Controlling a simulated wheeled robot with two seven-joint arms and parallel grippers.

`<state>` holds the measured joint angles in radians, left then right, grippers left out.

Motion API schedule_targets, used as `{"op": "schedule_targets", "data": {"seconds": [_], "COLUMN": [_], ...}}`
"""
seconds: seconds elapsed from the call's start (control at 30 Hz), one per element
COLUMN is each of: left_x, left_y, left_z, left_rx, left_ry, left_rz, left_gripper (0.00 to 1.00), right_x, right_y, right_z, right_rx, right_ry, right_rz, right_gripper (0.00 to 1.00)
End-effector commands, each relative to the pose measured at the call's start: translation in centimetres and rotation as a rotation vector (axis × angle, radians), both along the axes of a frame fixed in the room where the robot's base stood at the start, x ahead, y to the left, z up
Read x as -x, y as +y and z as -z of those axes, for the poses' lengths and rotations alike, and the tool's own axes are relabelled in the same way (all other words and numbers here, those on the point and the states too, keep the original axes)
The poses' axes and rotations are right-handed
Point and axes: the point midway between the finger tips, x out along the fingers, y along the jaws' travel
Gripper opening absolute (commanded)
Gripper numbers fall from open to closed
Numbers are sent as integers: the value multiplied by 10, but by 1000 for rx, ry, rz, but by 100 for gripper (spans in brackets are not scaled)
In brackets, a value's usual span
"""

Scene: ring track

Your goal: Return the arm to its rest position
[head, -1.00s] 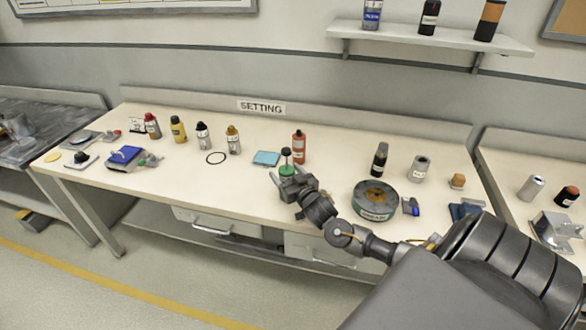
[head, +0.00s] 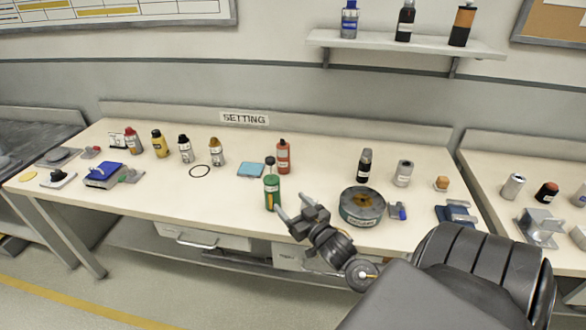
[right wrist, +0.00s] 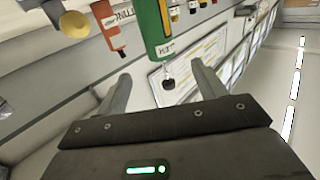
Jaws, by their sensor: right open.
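My right gripper (head: 296,212) is open and empty at the front edge of the bench marked SETTING. A green bottle (head: 272,192) stands upright on the bench just left of its fingertips, apart from them. In the right wrist view the open fingers (right wrist: 158,88) have nothing between them, and the green bottle (right wrist: 153,28) is beyond them. My right arm reaches in from the lower right. My left gripper is not in view.
A red bottle (head: 283,157) and a blue pad (head: 251,170) stand behind the green bottle. A round tin (head: 362,207) and a small blue item (head: 398,211) lie right of the gripper. Several bottles stand at the left. A shelf (head: 400,44) hangs above.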

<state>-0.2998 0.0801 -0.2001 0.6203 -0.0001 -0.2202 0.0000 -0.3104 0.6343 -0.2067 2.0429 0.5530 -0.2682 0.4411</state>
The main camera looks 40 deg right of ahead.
Motion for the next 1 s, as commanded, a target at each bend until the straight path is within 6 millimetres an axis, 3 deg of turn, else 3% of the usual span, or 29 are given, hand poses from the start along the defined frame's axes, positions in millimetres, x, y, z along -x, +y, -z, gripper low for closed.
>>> {"op": "schedule_targets", "data": {"seconds": [0.33, 0.47, 0.57, 0.7, 0.8, 1.0], "left_x": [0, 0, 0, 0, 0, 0], "left_y": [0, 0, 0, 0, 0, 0], "left_z": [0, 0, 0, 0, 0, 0], "left_rx": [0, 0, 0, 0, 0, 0], "left_ry": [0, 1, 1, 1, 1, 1], "left_rz": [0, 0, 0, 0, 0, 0], "left_gripper": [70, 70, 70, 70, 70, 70], "right_x": [0, 8, 27, 74, 106, 163], "right_y": [0, 13, 39, 88, 115, 154], "right_z": [1, 17, 49, 94, 112, 128], "right_rx": [-2, -22, -53, -74, -68, -40], "right_ry": [3, 80, 249, 551, 721, 977], "right_rz": [0, 3, 0, -41, -81, -162], "right_gripper": [70, 70, 70, 70, 70, 70]}}
